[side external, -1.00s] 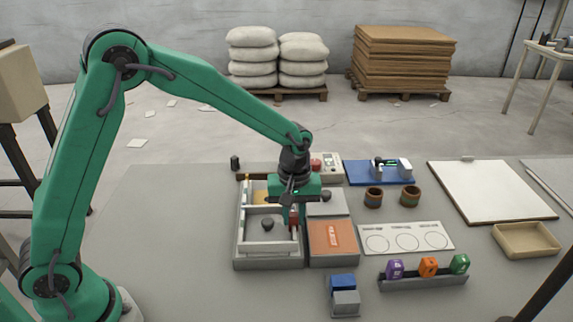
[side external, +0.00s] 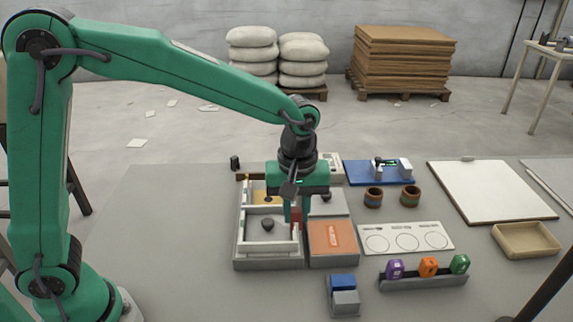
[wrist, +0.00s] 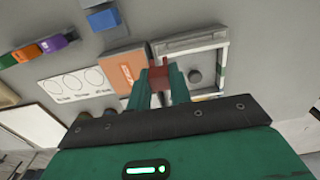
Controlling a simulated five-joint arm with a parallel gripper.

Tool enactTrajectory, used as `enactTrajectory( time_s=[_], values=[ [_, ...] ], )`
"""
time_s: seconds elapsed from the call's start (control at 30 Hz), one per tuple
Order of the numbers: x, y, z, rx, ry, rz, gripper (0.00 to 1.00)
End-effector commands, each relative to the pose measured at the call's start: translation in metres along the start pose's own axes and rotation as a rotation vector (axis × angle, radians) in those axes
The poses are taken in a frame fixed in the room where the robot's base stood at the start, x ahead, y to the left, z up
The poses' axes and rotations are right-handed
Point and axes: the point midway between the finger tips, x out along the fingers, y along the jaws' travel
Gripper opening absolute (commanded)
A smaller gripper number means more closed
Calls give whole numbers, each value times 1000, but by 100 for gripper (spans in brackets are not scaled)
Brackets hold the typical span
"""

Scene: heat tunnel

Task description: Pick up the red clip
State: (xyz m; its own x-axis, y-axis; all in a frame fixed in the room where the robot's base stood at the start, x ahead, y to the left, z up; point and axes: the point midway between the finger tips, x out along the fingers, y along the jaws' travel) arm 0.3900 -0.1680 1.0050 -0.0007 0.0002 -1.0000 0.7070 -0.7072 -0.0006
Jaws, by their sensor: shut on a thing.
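The red clip (wrist: 158,77) is between the fingertips of my gripper (wrist: 160,82) in the wrist view. In the side view only a sliver of the red clip (side external: 296,214) shows at the fingers. My gripper (side external: 297,215) points down, shut on the clip, over the right wall of the white-walled open box (side external: 268,249). How far the clip is above the box's edge I cannot tell.
An orange panel (side external: 332,237) lies right of the box. Blue and grey blocks (side external: 343,290) stand in front. A rack (side external: 423,283) holds purple, orange and green items. Two brown cups (side external: 373,198) and a white card with circles (side external: 405,238) are to the right.

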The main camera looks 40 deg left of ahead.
Motion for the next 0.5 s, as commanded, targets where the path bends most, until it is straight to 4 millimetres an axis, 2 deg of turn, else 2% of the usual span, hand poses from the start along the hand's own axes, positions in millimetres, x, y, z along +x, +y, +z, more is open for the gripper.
enactTrajectory(
  time_s=[0.03,0.2,0.5],
  values=[
    [-6,1,9,3,1,3,0],
    [-17,0,27,2,1,2,0],
    [-23,0,39,0,0,0,0]
  ],
)
